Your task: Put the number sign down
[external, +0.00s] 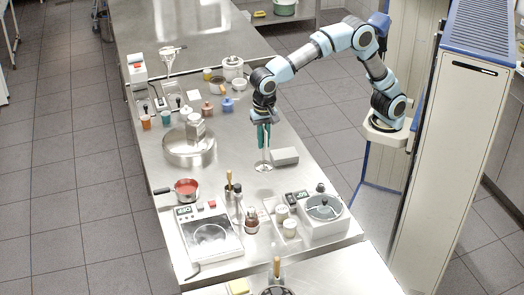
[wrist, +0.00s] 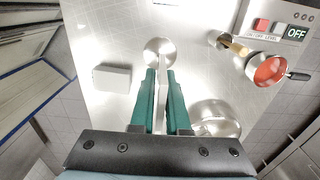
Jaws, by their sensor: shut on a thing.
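The number sign is a metal stand with a round base (external: 264,167) and a thin upright stem. My gripper (external: 263,143) is shut on its upper part, with green fingers on either side. The sign hangs or stands upright over the steel table, and I cannot tell whether the base touches it. In the wrist view the round base (wrist: 158,48) shows beyond the fingertips of my gripper (wrist: 160,74). The number face is not readable.
A grey box (external: 285,156) lies close right of the base. A wide steel pan (external: 178,158) stands to the left. A red-filled saucepan (external: 187,187), a hotplate (external: 225,247) and a round-topped device (external: 325,222) are nearer the front. Bare steel surrounds the base.

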